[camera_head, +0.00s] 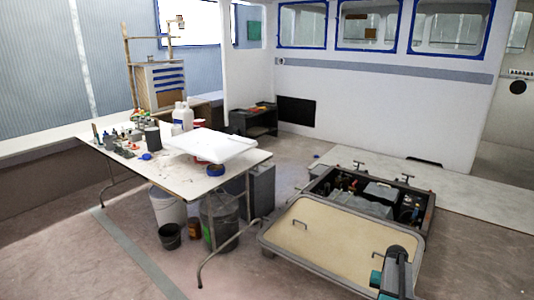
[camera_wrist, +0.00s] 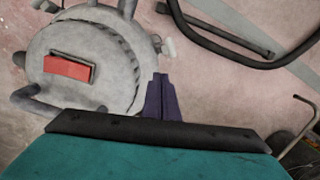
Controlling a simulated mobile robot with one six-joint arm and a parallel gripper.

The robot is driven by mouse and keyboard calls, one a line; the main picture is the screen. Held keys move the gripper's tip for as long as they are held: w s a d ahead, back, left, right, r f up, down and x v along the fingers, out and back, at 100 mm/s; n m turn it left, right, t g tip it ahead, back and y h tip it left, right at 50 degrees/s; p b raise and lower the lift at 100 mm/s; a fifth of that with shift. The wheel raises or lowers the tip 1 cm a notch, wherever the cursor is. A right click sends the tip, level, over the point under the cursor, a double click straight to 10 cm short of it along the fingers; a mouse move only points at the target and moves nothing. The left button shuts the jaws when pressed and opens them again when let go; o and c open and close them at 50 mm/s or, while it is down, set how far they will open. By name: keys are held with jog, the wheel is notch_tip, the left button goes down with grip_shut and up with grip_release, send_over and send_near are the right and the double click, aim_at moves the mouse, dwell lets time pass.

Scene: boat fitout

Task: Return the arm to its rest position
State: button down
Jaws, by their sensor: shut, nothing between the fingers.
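My gripper (camera_wrist: 160,82) shows in the wrist view as two dark purple fingers pressed together, in front of a black bar and a teal body. Nothing is between the fingers. It is over pinkish floor, beside a round grey metal thing (camera_wrist: 112,38) with a red label. I cannot tell its height above them. In the head view, a dark and teal part of my arm shows at the lower right, in front of the beige hatch lid. The fingers cannot be made out there.
A folding table (camera_head: 110,150) with bottles and a white sheet (camera_head: 212,144) stands at left, buckets (camera_head: 167,207) under it. The open hatch lid (camera_head: 330,240) and machinery bay (camera_head: 425,222) are at right. Dark tubes (camera_wrist: 225,35) lie near my gripper. Floor at lower left is clear.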

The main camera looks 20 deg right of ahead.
jog(key=a+f+n+g, duration=0.15)
jog(key=a+f, duration=0.25)
jog(key=a, duration=0.6)
jog(key=s+a+f+n, duration=0.15)
jog(key=a+f, duration=0.25)
jog(key=a, duration=0.6)
jog(key=w+a+f+n+g, duration=0.15)
jog(key=a+f, duration=0.35)
jog(key=a, duration=0.5)
jog(key=s+a+f+n, duration=0.2)
jog(key=s+a, duration=0.6)
jog(key=s, duration=0.2)
jog(key=s+a+f+n+g, duration=0.1)
jog(key=s+a+f+n, duration=0.1)
jog(key=s+a, duration=0.7)
jog(key=shift+s+g+h, duration=0.3)
jog(key=shift+s+h, duration=0.1)
jog(key=shift+s, duration=0.4)
